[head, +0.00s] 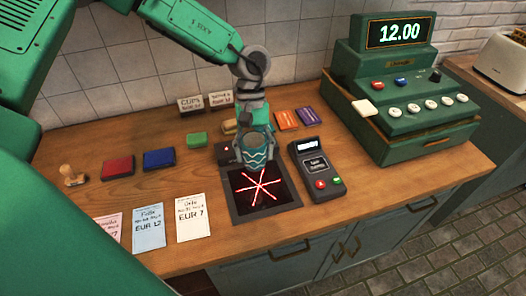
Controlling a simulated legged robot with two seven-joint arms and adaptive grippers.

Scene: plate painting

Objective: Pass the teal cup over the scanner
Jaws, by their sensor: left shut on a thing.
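The teal cup (257,154) with a white wavy line is in the middle of the head view. My left gripper (256,128) comes down from above and is shut on it. The cup appears above the far part of the scanner (284,204), a dark square plate with a glowing red star pattern. Whether the cup touches the scanner or is held above it, I cannot tell. The gripper's fingers are partly hidden behind the cup. My right gripper is not in view.
A card terminal (317,170) lies right of the scanner. A green cash register (402,95) reading 12.00 stands at the right. Price cards (193,218), ink pads (159,159) and a wooden stamp (72,176) lie left. Small signs (190,103) stand behind.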

